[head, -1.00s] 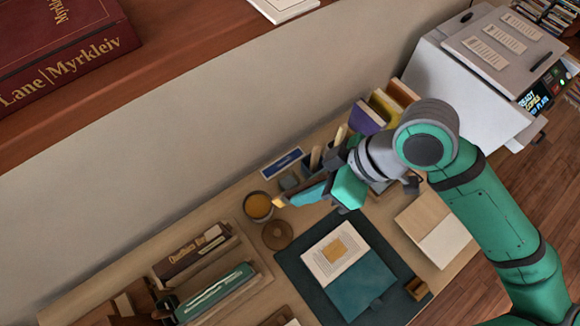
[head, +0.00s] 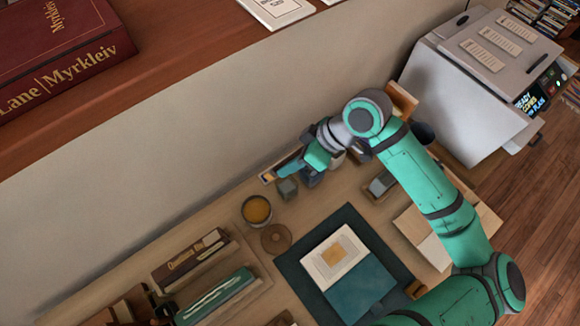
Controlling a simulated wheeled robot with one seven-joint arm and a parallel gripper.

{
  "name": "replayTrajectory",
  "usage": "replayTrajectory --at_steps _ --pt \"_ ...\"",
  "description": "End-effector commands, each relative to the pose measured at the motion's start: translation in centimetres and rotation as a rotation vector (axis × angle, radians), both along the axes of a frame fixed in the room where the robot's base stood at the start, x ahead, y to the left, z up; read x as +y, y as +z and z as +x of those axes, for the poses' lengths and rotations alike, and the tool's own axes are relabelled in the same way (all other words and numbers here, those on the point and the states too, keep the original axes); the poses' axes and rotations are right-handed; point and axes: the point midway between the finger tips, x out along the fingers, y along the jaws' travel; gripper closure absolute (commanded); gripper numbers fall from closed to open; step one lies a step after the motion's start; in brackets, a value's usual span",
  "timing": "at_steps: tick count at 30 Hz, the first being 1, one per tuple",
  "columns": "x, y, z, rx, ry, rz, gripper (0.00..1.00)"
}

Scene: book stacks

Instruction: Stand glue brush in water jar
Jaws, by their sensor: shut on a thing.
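I cannot tell which vessel is the water jar.
A round brown lid (head: 276,239) lies beside the amber pot. A dark green mat (head: 301,275) bears an open book (head: 337,256). Books in a wooden rack (head: 190,254) stand at left. A grey machine (head: 459,95) stands at right.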

Motion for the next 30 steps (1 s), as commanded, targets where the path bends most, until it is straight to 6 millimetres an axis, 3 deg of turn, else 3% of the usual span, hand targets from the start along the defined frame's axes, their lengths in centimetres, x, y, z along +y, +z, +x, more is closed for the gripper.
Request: replayTrajectory --at_steps 5,29,30 --pt "-0.2 -2.0 -0.1 0.001 -0.004 0.001 1.0" --pt "-0.2 -3.2 -0.1 -0.001 -0.003 0.001 1.0" --pt "-0.2 -3.2 -0.1 -0.001 -0.003 0.001 0.81"
